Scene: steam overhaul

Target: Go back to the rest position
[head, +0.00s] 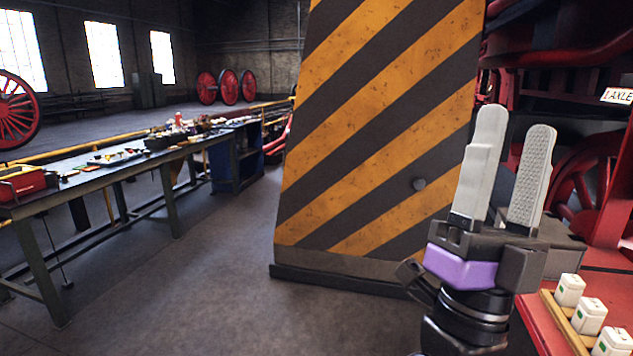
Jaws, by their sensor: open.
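My gripper (512,172) stands upright at the right of the head view, its two pale fingers pointing up. The fingers are apart with nothing between them. The purple band of its body shows below the fingers. It is in front of the right edge of a pillar (375,130) with yellow and black slanted stripes, and I cannot tell the gap between them.
A long workbench (50,200) with tools and small parts runs along the left. A red surface (545,325) at the lower right bears a wooden tray (560,322) with white blocks (588,316). Red machinery with a wheel (590,180) stands behind. The floor (200,290) between bench and pillar is clear.

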